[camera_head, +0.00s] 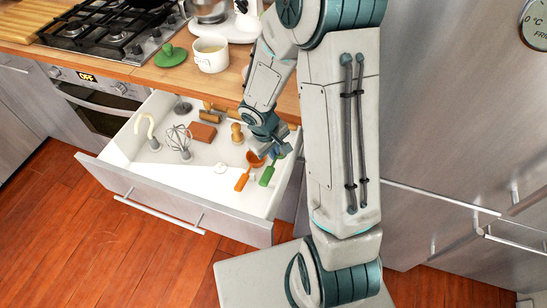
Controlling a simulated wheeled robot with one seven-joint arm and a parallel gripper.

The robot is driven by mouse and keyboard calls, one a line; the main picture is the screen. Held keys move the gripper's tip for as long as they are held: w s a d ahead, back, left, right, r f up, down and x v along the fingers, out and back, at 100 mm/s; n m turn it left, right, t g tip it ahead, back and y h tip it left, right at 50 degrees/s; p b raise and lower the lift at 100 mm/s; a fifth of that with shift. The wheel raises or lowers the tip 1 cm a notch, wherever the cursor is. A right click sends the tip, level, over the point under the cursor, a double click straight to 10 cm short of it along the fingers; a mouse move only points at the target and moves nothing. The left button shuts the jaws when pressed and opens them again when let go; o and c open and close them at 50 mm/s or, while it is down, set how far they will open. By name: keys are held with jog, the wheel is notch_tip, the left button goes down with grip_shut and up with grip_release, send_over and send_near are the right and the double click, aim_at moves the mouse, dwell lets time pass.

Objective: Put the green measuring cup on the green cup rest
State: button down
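The green measuring cup (267,175) lies in the open drawer near its right side, with its green handle toward the drawer front. Its bowl end is largely hidden under my gripper. My gripper (270,152) points down into the drawer, right at the bowl end of the green cup. Whether the fingers touch or hold it is too small to tell. The green cup rest (170,56), a flat green disc with a raised middle, stands on the wooden counter beside the stove, at the upper left, far from my gripper.
An orange measuring cup (242,181) lies just left of the green one. The open drawer (204,201) also holds a whisk (180,140), a brown block (202,132) and other utensils. A white pot (210,55) stands right of the rest. A steel fridge is at right.

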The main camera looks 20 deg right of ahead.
aim_at(276, 175)
jog(key=shift+b+x, duration=0.3)
jog(key=shift+x, duration=0.65)
jog(key=shift+a, duration=0.2)
jog(key=shift+r, duration=0.1)
jog(key=b+x, duration=0.3)
jog(key=a+b+x, duration=0.1)
jog(key=b+x, duration=0.2)
jog(key=shift+s+a+f+b, duration=0.1)
jog(key=shift+s+f+b, duration=0.05)
jog(key=shift+f+b, duration=0.35)
jog(key=shift+f, duration=0.1)
jog(key=shift+f+b, duration=0.3)
jog(key=shift+b, duration=0.05)
jog(key=shift+f+b, duration=0.3)
jog(key=c, duration=1.5)
grip_release()
jog(key=shift+c, duration=0.2)
